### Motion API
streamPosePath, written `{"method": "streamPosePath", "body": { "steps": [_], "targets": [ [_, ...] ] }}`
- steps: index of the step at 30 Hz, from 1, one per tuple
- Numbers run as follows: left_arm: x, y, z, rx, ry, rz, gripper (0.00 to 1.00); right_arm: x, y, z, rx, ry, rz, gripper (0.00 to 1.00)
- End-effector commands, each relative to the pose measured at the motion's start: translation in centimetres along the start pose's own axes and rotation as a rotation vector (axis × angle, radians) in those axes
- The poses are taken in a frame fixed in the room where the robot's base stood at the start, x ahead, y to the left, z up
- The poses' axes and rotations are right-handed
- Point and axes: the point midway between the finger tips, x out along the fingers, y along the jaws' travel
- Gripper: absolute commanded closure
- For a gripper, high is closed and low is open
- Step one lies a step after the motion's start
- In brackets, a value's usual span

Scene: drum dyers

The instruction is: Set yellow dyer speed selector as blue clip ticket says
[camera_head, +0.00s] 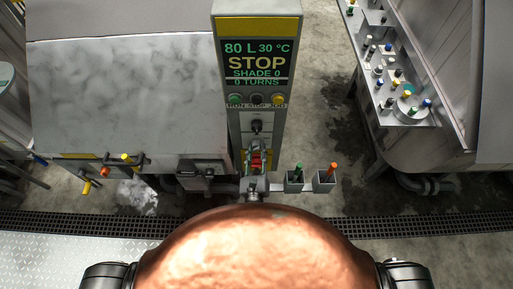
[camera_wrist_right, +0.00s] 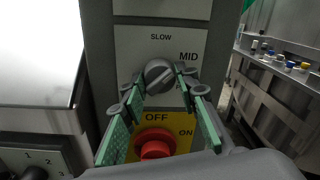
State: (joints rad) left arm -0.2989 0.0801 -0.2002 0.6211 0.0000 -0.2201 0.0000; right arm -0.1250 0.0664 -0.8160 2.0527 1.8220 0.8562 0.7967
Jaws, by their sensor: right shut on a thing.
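The yellow dyer's control column (camera_head: 258,95) has a yellow band on top and a display reading STOP. Its speed selector (camera_wrist_right: 160,75) is a round grey knob on a plate with SLOW above and MID to the upper right; another label is partly hidden by a finger. The knob's ridge slants up to the right, roughly towards MID. My right gripper (camera_wrist_right: 161,82), with green finger pads, is shut on the knob. It is small in the head view (camera_head: 257,143). I see no blue clip or ticket. My left gripper is out of view.
Below the selector, a red knob (camera_wrist_right: 154,143) sits on a yellow OFF/ON plate. Two small grey holders (camera_head: 309,186) stand right of the column's foot. A bench (camera_head: 398,80) with several coloured-top bottles is at the right. A metal cabinet (camera_head: 120,100) is at the left.

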Motion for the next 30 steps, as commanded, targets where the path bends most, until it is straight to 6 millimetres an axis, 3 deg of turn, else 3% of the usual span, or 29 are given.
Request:
{"method": "streamPosePath", "body": {
  "steps": [3, 15, 30],
  "targets": [
    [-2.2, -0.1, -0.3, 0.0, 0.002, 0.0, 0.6, -0.1, 0.0, 0.5, -0.11, -0.002, 0.004, 0.96],
    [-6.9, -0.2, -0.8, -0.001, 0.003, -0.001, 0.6, -0.1, 0.1, 0.3, -0.482, -0.019, 0.003, 0.96],
    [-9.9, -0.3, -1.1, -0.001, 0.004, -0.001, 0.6, -0.1, 0.2, 0.0, -0.771, -0.034, 0.003, 0.96]
  ]
}}
